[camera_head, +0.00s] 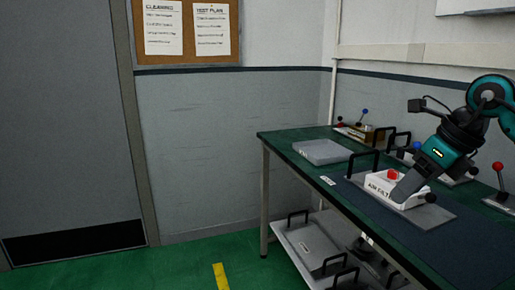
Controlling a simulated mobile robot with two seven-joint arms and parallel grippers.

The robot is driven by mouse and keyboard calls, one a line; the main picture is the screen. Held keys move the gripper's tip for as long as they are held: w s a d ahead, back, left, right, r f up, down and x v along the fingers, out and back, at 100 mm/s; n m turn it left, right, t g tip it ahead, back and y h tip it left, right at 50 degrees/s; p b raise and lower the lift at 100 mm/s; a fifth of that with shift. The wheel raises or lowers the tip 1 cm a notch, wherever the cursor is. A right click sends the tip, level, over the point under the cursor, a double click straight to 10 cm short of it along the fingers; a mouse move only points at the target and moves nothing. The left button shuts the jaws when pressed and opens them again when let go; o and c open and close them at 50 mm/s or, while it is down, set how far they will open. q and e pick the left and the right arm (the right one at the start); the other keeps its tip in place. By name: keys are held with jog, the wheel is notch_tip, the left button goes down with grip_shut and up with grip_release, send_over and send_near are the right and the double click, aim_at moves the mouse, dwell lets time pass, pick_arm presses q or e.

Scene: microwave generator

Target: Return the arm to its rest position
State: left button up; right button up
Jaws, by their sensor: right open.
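My right arm comes in from the right edge. Its teal and black wrist points down and to the left. My right gripper (400,191) is open, with its grey fingers low over or beside a small white box (378,188) with a red button (392,174) and dark lettering. I cannot tell whether the fingers touch the box. The box sits on a grey plate (435,215) on the green workbench (290,146). The fingers hide part of the box. My left gripper is out of view.
A flat grey case (322,151) lies at the bench's far left. Behind are levers with blue and red knobs, including a red one (498,167) at right. Black handles stand near the box. A lower shelf (300,246) holds grey cases. Green floor is open at left.

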jog(key=s+a+f+m+y, duration=0.2)
jog(key=a+f+m+y, duration=0.2)
jog(key=a+y, duration=0.55)
jog(key=s+a+f+m+y, duration=0.3)
jog(key=a+y, duration=0.3)
jog(key=a, duration=0.7)
jog(key=d+f+m+t+h+p, duration=0.1)
jog(key=d+f+m+t+h, duration=0.5)
jog(key=m, duration=0.6)
jog(key=d+f+m+t+h+p, duration=0.1)
jog(key=f+m+t+h, duration=0.55)
jog(key=m, duration=0.55)
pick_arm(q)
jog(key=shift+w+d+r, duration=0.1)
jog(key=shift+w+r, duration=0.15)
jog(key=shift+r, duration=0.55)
pick_arm(e)
jog(key=s+d+f+m+g+h, duration=0.2)
jog(key=s+f+m, duration=0.3)
jog(key=s+f, duration=0.2)
jog(key=s+d+f+m+g+h, duration=0.2)
jog(key=s+d+f+m+g, duration=0.1)
jog(key=s+f, duration=0.5)
notch_tip(320, 180, down, 3)
jog(key=shift+d+f+m+h, duration=0.1)
jog(key=shift+d+m+h, duration=0.25)
jog(key=shift+m, duration=0.55)
